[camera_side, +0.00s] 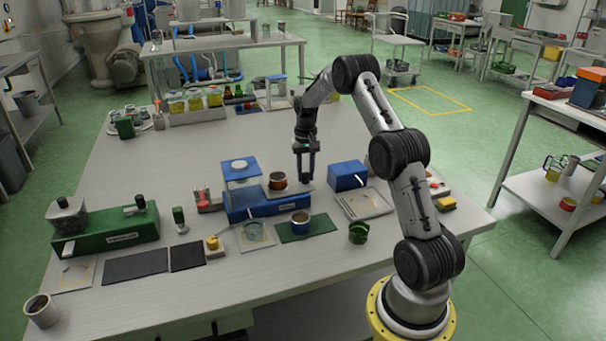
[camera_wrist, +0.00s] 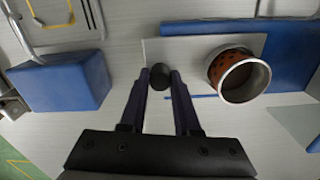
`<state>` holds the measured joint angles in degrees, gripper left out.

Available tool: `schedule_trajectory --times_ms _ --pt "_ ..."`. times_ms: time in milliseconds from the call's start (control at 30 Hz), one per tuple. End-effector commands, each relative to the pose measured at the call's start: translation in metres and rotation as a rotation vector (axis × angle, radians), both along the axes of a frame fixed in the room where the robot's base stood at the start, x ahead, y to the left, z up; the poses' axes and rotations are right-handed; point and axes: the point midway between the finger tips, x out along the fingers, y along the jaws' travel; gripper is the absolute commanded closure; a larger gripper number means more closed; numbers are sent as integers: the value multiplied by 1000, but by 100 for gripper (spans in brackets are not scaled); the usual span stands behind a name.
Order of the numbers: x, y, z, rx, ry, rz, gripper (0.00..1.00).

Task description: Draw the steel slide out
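The steel slide (camera_side: 299,189) is a flat pale plate sticking out to the right from the blue-based device (camera_side: 240,204). It also shows in the wrist view (camera_wrist: 191,50), beside the blue body (camera_wrist: 293,60). A dark round knob (camera_wrist: 160,77) is at the slide's outer end. My gripper (camera_side: 305,178) points down there; its fingertips (camera_wrist: 160,73) lie against both sides of the knob and appear shut on it.
A blue box (camera_side: 347,176) stands close to the right of my gripper, also in the wrist view (camera_wrist: 62,82). A framed tray (camera_side: 365,204) lies at right.

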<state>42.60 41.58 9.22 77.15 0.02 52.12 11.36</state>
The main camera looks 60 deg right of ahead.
Motion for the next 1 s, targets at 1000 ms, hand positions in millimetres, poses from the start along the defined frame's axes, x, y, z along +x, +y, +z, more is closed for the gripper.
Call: schedule_trajectory --times_ms 1000 --pt "-1 -4 70 -10 -2 -2 57"
